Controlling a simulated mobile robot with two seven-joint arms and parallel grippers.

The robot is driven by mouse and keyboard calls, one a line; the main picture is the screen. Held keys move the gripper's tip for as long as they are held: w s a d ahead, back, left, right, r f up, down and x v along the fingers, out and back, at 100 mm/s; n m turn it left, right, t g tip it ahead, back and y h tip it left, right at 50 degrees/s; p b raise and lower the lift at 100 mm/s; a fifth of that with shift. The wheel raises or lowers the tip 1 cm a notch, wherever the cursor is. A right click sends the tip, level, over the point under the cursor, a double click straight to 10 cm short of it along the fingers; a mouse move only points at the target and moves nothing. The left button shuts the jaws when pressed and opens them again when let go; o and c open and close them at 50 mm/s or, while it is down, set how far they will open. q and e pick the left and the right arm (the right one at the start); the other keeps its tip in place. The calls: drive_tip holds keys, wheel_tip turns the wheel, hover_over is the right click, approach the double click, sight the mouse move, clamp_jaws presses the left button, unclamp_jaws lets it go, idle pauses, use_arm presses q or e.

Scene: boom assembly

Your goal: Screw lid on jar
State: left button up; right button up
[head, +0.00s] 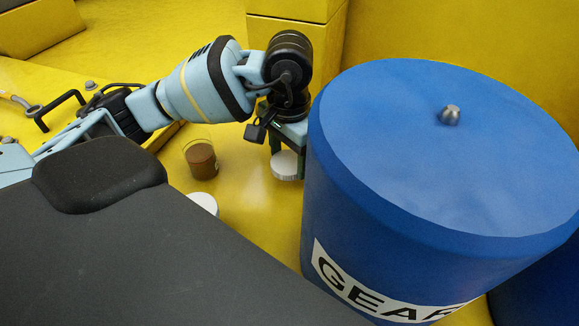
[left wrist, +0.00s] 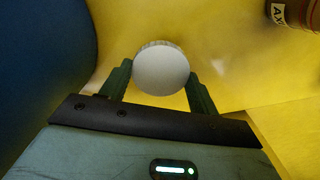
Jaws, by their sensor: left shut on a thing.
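A glass jar (head: 201,159) with brown contents stands upright and open-topped on the yellow surface, left of my left gripper in the head view. My left gripper (head: 288,158) points down beside the blue drum and is shut on a white round lid (head: 286,168), apart from the jar. In the left wrist view, the lid (left wrist: 161,71) sits between the two green fingers. A brown, white-labelled thing (left wrist: 292,14) is cut off at that view's top right corner; I cannot tell if it is the jar. My right gripper is not in view.
A large blue drum (head: 440,165) marked "GEAR" stands close to the right of my left gripper. A second white round thing (head: 205,202) is partly hidden at lower left. Yellow blocks (head: 300,35) stand behind. The yellow floor (head: 245,180) between jar and gripper is clear.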

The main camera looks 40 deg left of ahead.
sight(289, 161)
use_arm(q)
wheel_tip(289, 161, up, 6)
drive_tip(key=shift+f, duration=0.15)
idle(0.4)
